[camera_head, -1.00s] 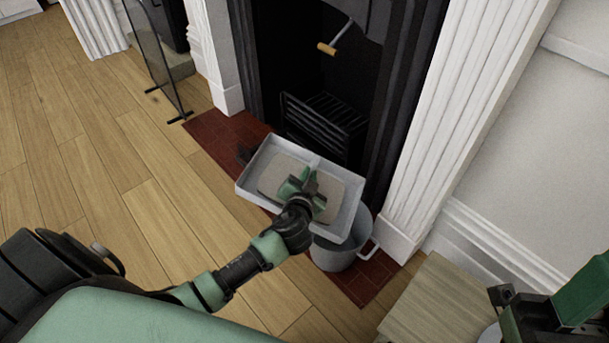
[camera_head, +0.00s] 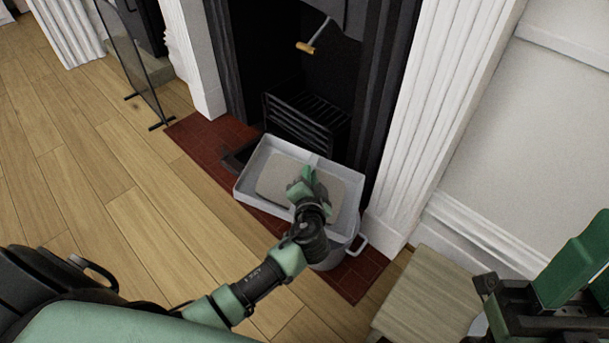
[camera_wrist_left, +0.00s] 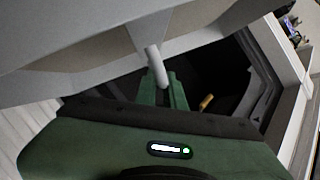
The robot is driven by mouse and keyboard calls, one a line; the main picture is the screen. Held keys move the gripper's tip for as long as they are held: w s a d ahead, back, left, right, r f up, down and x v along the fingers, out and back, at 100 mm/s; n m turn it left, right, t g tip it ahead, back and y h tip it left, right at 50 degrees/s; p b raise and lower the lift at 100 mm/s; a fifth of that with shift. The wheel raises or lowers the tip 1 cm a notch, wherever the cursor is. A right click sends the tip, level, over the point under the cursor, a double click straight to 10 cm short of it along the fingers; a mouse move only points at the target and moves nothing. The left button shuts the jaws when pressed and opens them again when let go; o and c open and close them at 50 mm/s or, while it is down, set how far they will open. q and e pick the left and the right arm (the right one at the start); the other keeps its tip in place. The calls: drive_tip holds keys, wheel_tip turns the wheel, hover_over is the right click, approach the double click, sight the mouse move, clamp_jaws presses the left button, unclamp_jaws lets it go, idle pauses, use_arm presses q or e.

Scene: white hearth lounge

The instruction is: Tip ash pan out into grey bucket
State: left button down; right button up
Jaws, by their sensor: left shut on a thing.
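The ash pan (camera_head: 252,188) is a pale grey shallow tray with a flat patch of grey-brown ash (camera_head: 272,178) in it. My left gripper (camera_head: 308,184) is shut on the ash pan, and its grip on a light bar of the pan (camera_wrist_left: 152,66) shows in the left wrist view. The pan is in the air over the hearth and looks close to level. The grey bucket (camera_head: 338,258) stands on the hearth under the pan's right end, which hides most of its mouth. My right gripper (camera_head: 490,284) is at the lower right edge, partly cut off.
The fireplace grate (camera_head: 305,122) is just behind the pan, with a wooden-handled lever (camera_head: 306,47) above it. A white pillar (camera_head: 440,110) rises right of the bucket. A wooden-topped piece (camera_head: 428,298) stands at lower right. The wooden floor (camera_head: 110,190) at left is clear.

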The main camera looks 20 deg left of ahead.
use_arm(q)
drive_tip(key=shift+w+d+r+m, duration=0.1)
drive_tip(key=shift+d+r+m, duration=0.15)
drive_tip(key=shift+d, duration=0.35)
drive_tip(key=shift+y, duration=0.3)
idle(2.2)
idle(0.7)
idle(0.6)
